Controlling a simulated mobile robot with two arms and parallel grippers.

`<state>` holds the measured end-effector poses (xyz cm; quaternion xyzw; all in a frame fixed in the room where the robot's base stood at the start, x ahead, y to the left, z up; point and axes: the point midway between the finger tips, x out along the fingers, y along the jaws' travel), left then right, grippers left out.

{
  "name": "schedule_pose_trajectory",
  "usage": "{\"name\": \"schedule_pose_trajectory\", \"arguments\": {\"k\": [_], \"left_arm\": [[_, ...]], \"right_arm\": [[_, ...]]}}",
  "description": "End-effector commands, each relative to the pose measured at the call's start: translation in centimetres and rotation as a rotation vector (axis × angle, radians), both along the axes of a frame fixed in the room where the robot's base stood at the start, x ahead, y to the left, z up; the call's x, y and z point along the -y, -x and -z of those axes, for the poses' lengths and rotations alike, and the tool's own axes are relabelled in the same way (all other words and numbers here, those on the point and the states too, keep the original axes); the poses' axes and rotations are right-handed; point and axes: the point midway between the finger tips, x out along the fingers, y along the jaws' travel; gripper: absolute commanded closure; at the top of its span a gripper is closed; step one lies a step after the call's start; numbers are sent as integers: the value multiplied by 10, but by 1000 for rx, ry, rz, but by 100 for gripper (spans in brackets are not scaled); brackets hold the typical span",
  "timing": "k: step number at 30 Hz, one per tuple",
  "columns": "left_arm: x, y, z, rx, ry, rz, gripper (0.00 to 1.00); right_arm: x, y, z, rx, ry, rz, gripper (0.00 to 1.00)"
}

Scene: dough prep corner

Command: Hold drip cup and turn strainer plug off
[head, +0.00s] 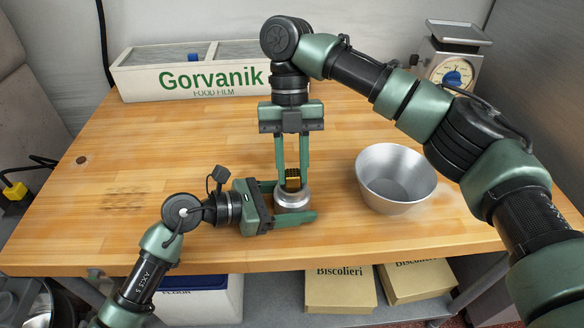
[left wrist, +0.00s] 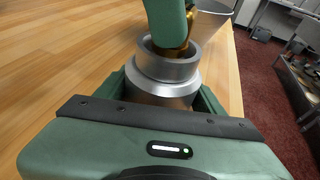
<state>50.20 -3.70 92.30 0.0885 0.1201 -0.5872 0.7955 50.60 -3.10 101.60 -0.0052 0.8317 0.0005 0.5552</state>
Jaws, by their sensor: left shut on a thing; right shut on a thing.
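The drip cup (head: 293,204) is a small silver metal cup standing upright at the front middle of the table. My left gripper (head: 290,200) is shut on its sides from the left; in the left wrist view the cup (left wrist: 160,88) sits between the fingers. The strainer plug (head: 292,182), yellow and black, stands at the cup's mouth. My right gripper (head: 292,177) reaches down from above and is shut on the plug. In the left wrist view a green right finger mostly hides the plug, and only a brass-coloured part (left wrist: 181,52) shows. Whether the plug is seated in the cup is hidden.
A silver bowl (head: 396,177) stands close to the right of the cup. A white Gorvanik food film box (head: 190,74) is at the back left, a scale (head: 452,66) at the back right. The wooden table (head: 120,160) is clear on the left; its front edge is close to the cup.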

Motion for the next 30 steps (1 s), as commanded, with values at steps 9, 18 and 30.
{"name": "schedule_pose_trajectory", "arguments": {"k": [9, 18, 30], "left_arm": [[0, 0, 0, -1, 0, -1, 80], [0, 0, 0, -1, 0, -1, 80], [0, 0, 0, -1, 0, -1, 80]], "right_arm": [[-1, 0, -15, 2, -2, 0, 100], [-1, 0, -27, 3, -2, 0, 100], [-1, 0, -43, 2, -3, -1, 100]]}}
